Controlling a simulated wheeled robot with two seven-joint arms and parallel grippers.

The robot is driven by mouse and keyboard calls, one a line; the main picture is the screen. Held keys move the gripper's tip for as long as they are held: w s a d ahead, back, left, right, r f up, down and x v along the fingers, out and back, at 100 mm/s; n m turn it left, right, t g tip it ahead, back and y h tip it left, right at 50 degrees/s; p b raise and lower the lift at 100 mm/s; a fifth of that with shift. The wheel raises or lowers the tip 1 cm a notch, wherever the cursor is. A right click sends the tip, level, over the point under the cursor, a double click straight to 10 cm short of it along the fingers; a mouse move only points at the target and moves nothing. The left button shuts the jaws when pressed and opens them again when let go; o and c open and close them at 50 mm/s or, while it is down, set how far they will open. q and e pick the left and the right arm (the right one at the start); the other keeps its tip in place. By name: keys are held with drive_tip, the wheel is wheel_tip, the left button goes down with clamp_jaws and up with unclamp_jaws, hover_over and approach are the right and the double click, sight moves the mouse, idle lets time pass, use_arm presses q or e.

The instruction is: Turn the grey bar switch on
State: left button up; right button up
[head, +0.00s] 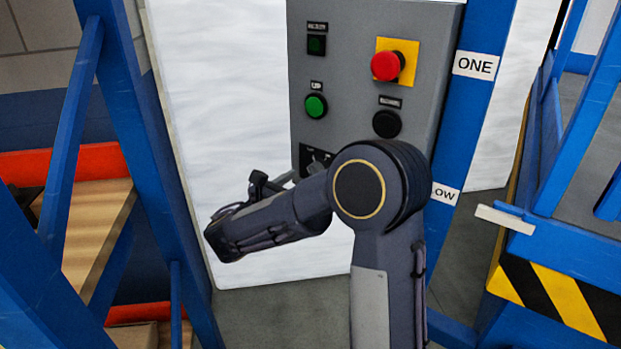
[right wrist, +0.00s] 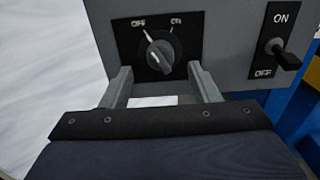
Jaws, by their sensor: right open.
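The grey bar switch (right wrist: 160,52) is a round rotary knob with a raised grey bar, on a black plate marked OFF at upper left and ON at upper right. Its bar appears to tilt toward the OFF side. My right gripper (right wrist: 161,76) is open, one finger at each side just below the knob; I cannot tell whether either finger touches the plate. In the head view the switch's black plate (head: 314,158) is partly hidden behind my right arm and gripper. My left gripper is not in view.
A black toggle (right wrist: 286,55) marked ON and OFF sits right of the switch. Above on the grey panel (head: 350,60) are a red mushroom button (head: 387,66), a green button (head: 315,106) and a black button (head: 387,124). Blue racking stands at left; a striped blue frame (head: 560,290) at right.

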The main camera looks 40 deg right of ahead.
sight(315, 171)
drive_tip(key=shift+x, duration=2.1)
drive_tip(key=shift+s, duration=0.1)
drive_tip(key=c, duration=1)
drive_tip(key=shift+o, duration=0.2)
